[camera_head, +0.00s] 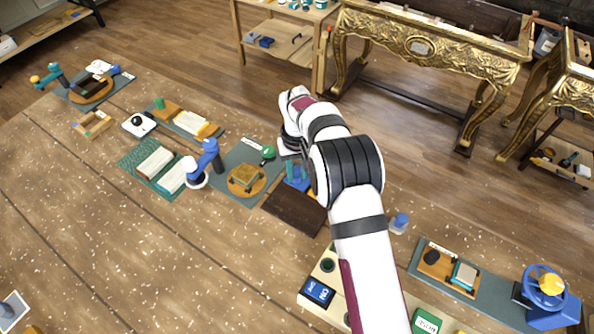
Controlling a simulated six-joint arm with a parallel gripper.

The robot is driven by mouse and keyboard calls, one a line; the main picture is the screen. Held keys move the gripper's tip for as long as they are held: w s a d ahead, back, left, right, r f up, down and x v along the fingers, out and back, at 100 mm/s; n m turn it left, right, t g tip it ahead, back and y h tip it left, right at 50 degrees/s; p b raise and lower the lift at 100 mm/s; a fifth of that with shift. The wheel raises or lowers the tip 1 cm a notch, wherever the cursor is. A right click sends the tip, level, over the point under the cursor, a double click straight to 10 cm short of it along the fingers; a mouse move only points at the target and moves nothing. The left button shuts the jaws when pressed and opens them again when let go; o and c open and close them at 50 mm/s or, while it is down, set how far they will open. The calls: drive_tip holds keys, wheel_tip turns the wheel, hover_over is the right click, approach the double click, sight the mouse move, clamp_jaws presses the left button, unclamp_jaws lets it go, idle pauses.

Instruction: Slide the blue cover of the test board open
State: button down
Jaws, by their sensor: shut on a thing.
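My gripper (292,170) points down near the middle of the view, partly hidden by my own arm. Its jaws are shut on a blue piece (299,184) just behind a dark brown panel (294,209). I cannot tell whether this piece is the blue cover. A pale board (312,302) at the bottom centre looks like the test board. It carries a blue block with white lettering (318,292) and a green block (426,321). My arm crosses over this board and hides much of it.
A grey mat (243,190) with a round wooden stand and a blue lamp-like device (207,160) lie left of my gripper. A blue-capped item (399,221) and a blue wheel device (547,290) stand to the right.

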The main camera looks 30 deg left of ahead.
idle(0.9)
drive_tip(key=s, duration=0.9)
drive_tip(key=c, duration=0.7)
unclamp_jaws()
drive_tip(key=shift+o, duration=0.2)
wheel_tip(320, 180, up, 16)
drive_tip(key=shift+f, duration=0.1)
